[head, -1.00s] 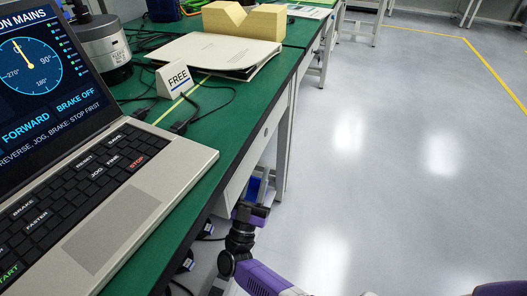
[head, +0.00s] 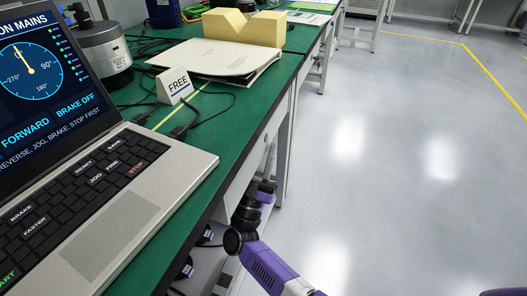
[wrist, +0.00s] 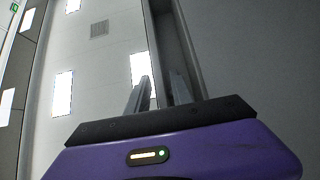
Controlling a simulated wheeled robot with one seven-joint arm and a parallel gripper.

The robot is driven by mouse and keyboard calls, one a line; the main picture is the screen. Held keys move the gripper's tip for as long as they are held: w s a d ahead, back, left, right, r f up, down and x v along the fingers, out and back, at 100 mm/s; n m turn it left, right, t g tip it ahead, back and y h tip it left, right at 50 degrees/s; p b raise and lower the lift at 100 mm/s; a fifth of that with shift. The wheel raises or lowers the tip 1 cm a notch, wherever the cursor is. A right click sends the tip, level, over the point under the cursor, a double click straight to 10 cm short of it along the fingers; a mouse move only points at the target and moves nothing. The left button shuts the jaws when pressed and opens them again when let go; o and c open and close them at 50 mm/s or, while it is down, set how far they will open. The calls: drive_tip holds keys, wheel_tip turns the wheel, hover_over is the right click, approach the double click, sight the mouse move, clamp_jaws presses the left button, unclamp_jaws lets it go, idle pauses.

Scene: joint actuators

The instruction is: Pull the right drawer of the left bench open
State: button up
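The left bench (head: 215,160) has a green top, and its pale drawer front (head: 254,158) sits under the edge facing the aisle. My gripper (head: 264,187) is low beside that front in the head view; its fingertips are not clear there. In the wrist view my gripper (wrist: 160,90) has its two fingers apart, with a thin grey edge of a long channelled bar (wrist: 178,45) running between them. The bar looks like a drawer pull. I cannot tell whether either finger touches it. The drawer looks closed.
A laptop (head: 110,215), a FREE sign (head: 174,84), a white binder (head: 215,60) and a yellow V-shaped block (head: 245,27) lie on the bench. Bench legs (head: 283,160) stand near my arm. The grey floor (head: 400,170) to the right is clear.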

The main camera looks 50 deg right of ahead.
clamp_jaws()
idle(1.2)
